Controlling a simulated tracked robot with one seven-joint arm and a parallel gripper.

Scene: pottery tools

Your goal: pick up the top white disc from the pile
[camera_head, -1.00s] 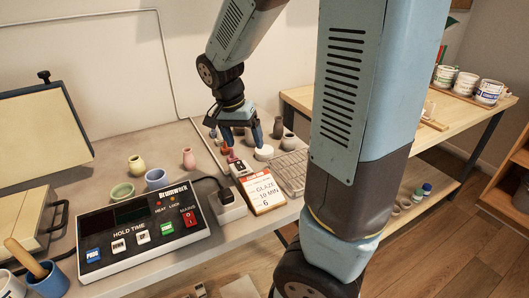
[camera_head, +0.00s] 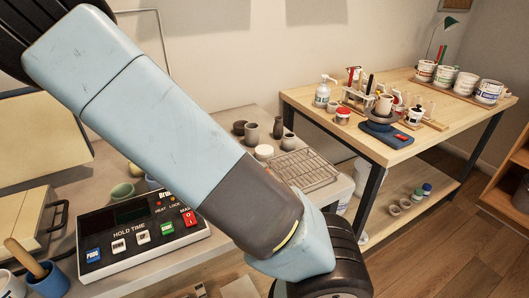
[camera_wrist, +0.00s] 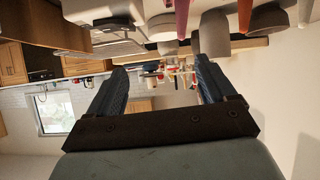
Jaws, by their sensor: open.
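The pile of white discs (camera_head: 264,152) stands on the grey table, left of the wire rack, in the head view. From there it looks like a short white stack, and I cannot tell the single discs apart. In the wrist view, which looks upside down, a white round stack (camera_wrist: 160,27) at the top edge seems to be the same pile. My gripper (camera_wrist: 160,72) is open and empty, its two dark blue fingers apart and clear of the pile. In the head view my gripper is hidden or out of frame.
Grey and brown pots (camera_head: 252,132) stand close behind the pile. The wire rack (camera_head: 304,170) lies to its right. The control box (camera_head: 140,235) sits at the front left. A wooden workbench (camera_head: 410,150) with jars and a scale stands to the right.

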